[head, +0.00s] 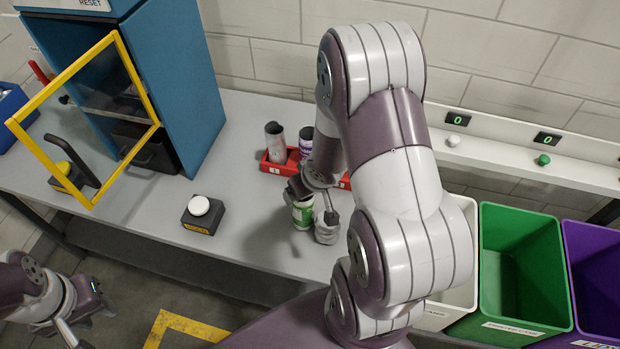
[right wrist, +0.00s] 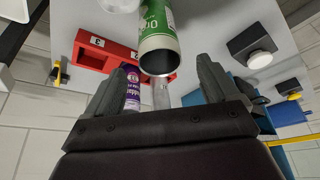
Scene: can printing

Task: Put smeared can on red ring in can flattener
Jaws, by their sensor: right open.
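A green and white can (head: 303,213) is at my right gripper (head: 312,210) above the front part of the grey table. In the right wrist view, the green can (right wrist: 160,38) shows its dark open end just ahead of and between the spread fingers of my right gripper (right wrist: 158,72), with gaps on both sides. A grey can (head: 274,142) and a purple can (head: 305,141) stand in a red rack (head: 271,167). I cannot tell which can is smeared. A blue machine (head: 185,80) has a yellow-framed door; no red ring shows. My left gripper (head: 88,320) is open and empty at lower left.
A white button on a dark box (head: 200,206) stands on the table, left of the green can. A dark lever (head: 75,155) stands by the machine. White, green (head: 520,265) and purple (head: 598,270) bins are at right. The table's front middle is mostly clear.

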